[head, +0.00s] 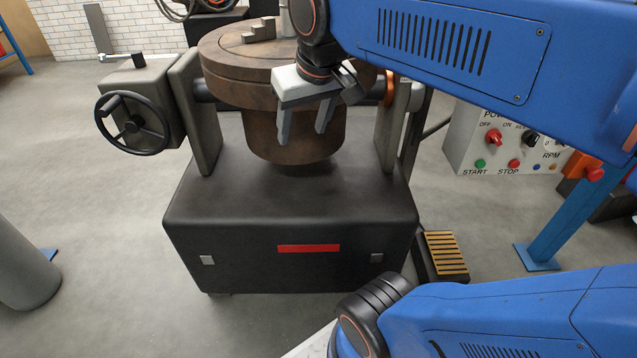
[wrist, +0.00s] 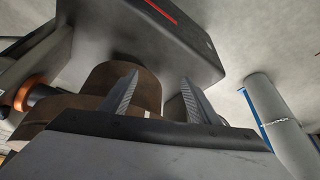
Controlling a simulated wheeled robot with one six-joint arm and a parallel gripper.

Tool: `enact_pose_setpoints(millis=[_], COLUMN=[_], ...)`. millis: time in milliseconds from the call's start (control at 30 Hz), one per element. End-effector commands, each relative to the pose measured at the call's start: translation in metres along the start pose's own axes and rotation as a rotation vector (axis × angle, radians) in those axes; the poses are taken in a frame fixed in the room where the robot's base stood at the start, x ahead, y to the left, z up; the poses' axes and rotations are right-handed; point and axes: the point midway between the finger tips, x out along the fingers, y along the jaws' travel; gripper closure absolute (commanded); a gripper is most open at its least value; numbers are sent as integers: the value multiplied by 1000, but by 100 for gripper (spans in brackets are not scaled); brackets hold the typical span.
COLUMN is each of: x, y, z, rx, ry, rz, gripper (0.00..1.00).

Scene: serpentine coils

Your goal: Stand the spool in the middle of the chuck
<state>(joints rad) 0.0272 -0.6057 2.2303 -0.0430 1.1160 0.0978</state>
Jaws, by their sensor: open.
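The chuck (head: 225,60) is a wide, brown round plate on a tilting stand, with a stepped jaw (head: 260,30) on its top. A light grey upright piece (head: 285,20) shows on the chuck beside my arm; it may be the spool, but my arm hides much of it and I cannot tell. My gripper (head: 303,138) is open and empty, with its fingers pointing down in front of the chuck's near side. In the wrist view the two fingers (wrist: 160,77) are apart with nothing between them. The chuck's brown underside (wrist: 110,73) shows behind them.
The black machine base (head: 290,215) stands below the chuck. A handwheel (head: 132,123) sticks out at left, and a control box (head: 500,140) stands at right. A grey cylinder (head: 22,265) is at the far left. The floor in front is clear.

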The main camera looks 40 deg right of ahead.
Motion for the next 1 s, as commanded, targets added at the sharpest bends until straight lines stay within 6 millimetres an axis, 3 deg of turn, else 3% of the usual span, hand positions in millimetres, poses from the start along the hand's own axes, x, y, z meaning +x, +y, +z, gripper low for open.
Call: enact_pose_setpoints(millis=[33,100,200,300,467,1000], x=[15,35,58,73,81,81], y=[-2,-5,-8,-9,-10,-10], z=[27,56,89,110,122,121], rx=[-23,-49,-78,-97,-108,-107], ry=[1,4,7,9,12,11], rz=[-10,-23,-37,-45,-50,-50], gripper=[44,44,44,44,44,44])
